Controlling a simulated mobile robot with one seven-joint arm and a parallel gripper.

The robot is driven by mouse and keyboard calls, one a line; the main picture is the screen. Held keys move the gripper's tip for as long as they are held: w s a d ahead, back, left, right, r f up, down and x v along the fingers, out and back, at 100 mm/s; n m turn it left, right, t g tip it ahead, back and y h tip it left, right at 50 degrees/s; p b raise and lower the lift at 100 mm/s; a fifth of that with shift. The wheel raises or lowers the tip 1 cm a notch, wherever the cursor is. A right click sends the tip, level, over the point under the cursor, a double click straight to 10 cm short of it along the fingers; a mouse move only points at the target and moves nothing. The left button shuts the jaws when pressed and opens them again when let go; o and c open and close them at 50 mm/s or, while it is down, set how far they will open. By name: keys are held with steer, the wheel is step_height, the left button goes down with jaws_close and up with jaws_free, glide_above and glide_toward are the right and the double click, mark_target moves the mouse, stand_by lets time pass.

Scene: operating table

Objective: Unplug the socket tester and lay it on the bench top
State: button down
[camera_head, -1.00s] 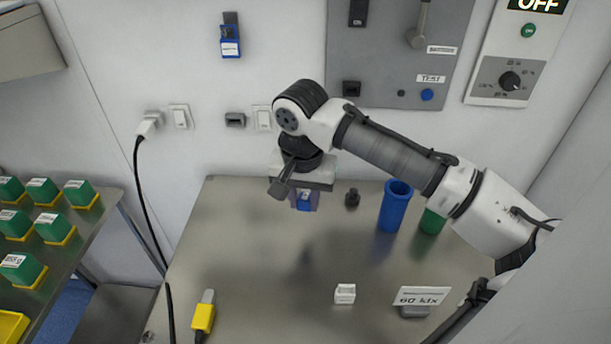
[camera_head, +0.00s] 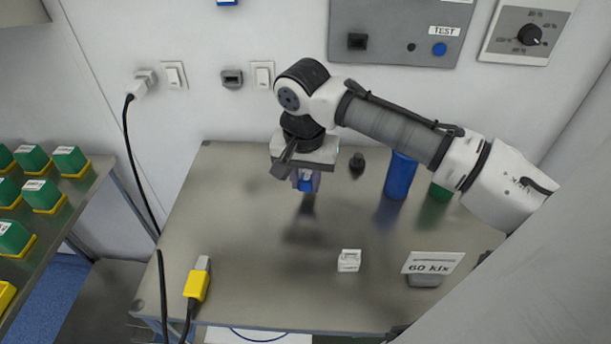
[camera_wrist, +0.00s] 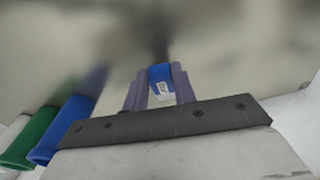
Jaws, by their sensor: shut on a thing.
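My gripper (camera_head: 305,184) is shut on a small blue block with a white label, which appears to be the socket tester (camera_head: 305,185). In the wrist view the tester (camera_wrist: 161,82) sits between the two purple-grey fingers of my gripper (camera_wrist: 160,88). It hangs above the rear middle of the metal bench top (camera_head: 250,230), with a shadow below it. I cannot tell the exact gap to the surface. A dark wall socket (camera_head: 232,78) at the back is empty.
A blue cup (camera_head: 400,176), a green cup (camera_head: 440,192) and a small black object (camera_head: 357,163) stand at the back right. A white block (camera_head: 349,261), a sign (camera_head: 432,263) and a yellow connector (camera_head: 197,283) lie nearer the front. The bench's left middle is clear.

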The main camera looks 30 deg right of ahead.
steer(key=shift+f+b, duration=0.35)
steer(key=shift+f, duration=0.3)
steer(key=c, duration=1.1)
jaws_free()
steer(key=shift+o, duration=0.2)
step_height(320, 180, up, 14)
steer(key=shift+s+a, duration=0.35)
steer(key=shift+a, duration=0.05)
steer(key=shift+f, duration=0.1)
